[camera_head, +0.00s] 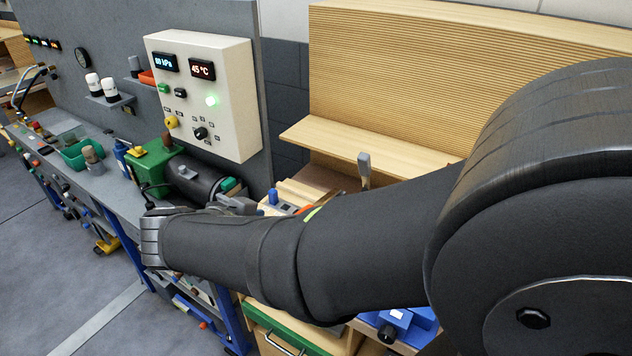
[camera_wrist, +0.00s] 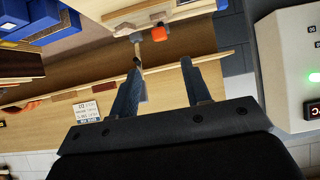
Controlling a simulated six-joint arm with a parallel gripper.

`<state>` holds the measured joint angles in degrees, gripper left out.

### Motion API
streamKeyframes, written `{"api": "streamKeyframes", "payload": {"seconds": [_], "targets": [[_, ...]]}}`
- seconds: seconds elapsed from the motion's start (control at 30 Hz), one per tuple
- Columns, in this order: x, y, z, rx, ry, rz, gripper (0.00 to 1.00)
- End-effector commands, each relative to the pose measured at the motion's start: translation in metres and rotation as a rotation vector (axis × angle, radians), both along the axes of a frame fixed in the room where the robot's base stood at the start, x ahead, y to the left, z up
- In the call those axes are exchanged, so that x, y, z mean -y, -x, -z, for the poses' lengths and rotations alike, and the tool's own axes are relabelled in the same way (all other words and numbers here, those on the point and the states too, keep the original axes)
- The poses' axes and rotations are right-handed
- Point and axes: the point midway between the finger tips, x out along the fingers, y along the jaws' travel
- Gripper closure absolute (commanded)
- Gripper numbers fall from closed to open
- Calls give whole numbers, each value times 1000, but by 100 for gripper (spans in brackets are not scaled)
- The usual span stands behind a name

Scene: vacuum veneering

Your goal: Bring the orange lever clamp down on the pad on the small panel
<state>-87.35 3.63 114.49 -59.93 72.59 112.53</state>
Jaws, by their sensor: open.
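In the wrist view, my gripper (camera_wrist: 161,64) is open, with nothing between its two dark fingers. Beyond the fingertips, a small orange block (camera_wrist: 158,33), probably part of the orange lever clamp, sits at the edge of a light wooden piece. A thin stem with a grey end (camera_wrist: 136,37) is just left of it, close to the left fingertip in the picture. In the head view a bit of orange (camera_head: 303,209) shows just above my arm, which hides most of the area. I cannot make out the pad or the small panel clearly.
A control box (camera_head: 205,95) with lit displays hangs on the grey wall board; it also shows at the right in the wrist view (camera_wrist: 290,70). A ribbed wooden panel with a ledge (camera_head: 375,143) stands behind. An upright grey-tipped lever (camera_head: 364,168) rises behind my arm. Blue blocks (camera_wrist: 50,20) lie upper left.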

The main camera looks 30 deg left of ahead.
Motion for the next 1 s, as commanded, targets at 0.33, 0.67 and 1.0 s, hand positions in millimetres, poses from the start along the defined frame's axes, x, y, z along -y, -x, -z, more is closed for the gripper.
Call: {"api": "streamKeyframes", "payload": {"seconds": [0.33,0.67,1.0], "targets": [[0,17,-12,0,-1,1,56],[0,17,-11,0,0,0,56],[0,5,-4,2,2,2,56]]}}
